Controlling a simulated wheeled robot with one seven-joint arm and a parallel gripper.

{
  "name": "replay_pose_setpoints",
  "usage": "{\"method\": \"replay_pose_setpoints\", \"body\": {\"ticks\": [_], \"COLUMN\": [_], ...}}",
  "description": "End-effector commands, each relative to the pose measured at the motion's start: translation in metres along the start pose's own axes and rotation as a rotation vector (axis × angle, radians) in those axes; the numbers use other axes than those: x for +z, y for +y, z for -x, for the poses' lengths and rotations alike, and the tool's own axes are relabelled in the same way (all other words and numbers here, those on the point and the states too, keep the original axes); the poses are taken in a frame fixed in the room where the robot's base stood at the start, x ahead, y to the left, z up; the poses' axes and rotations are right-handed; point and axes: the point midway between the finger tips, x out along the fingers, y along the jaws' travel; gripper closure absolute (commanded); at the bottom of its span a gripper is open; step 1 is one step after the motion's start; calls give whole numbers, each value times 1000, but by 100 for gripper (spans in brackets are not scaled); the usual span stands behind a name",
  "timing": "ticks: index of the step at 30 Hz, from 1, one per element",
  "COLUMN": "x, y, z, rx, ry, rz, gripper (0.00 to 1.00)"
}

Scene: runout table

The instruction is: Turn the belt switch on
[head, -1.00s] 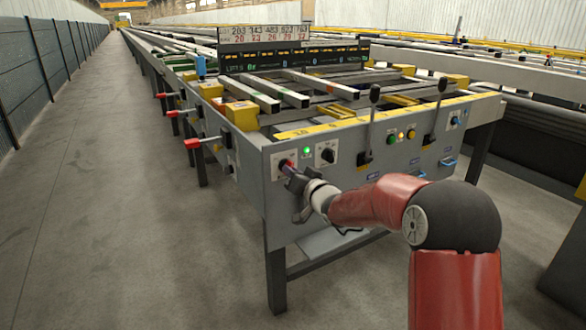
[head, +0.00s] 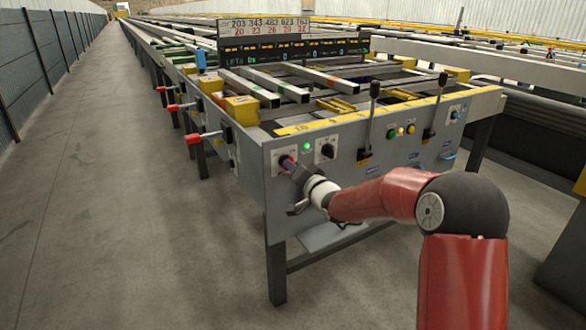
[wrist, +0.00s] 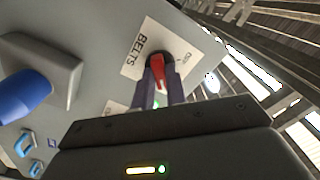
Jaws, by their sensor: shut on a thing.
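The belt switch (wrist: 158,68) is a red handle on a dark round base, on a white plate marked BELTS (wrist: 141,46) in the wrist view. My gripper (wrist: 160,88) is shut on the red handle, one dark finger on each side. In the head view the switch (head: 286,160) sits at the left end of the grey front panel (head: 350,190), and my gripper (head: 296,170) is at it, hiding part of it.
A black rotary knob (head: 327,151) is right of the switch. Further right stand two upright black levers (head: 372,115) and green and yellow buttons (head: 401,130). Red-tipped handles (head: 194,138) stick out from the table's left side over the open floor (head: 110,200).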

Motion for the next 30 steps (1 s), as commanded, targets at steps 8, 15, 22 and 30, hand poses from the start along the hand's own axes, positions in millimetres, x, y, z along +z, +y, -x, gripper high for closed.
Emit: {"method": "replay_pose_setpoints", "body": {"ticks": [8, 15, 22, 30], "x": [2, 1, 0, 1], "y": [1, 1, 2, 2], "z": [0, 0, 14, 60], "rx": [3, 1, 3, 3], "ry": [-3, -1, 0, -1], "rz": [-2, -1, 1, 0], "gripper": [71, 65, 65, 65]}}
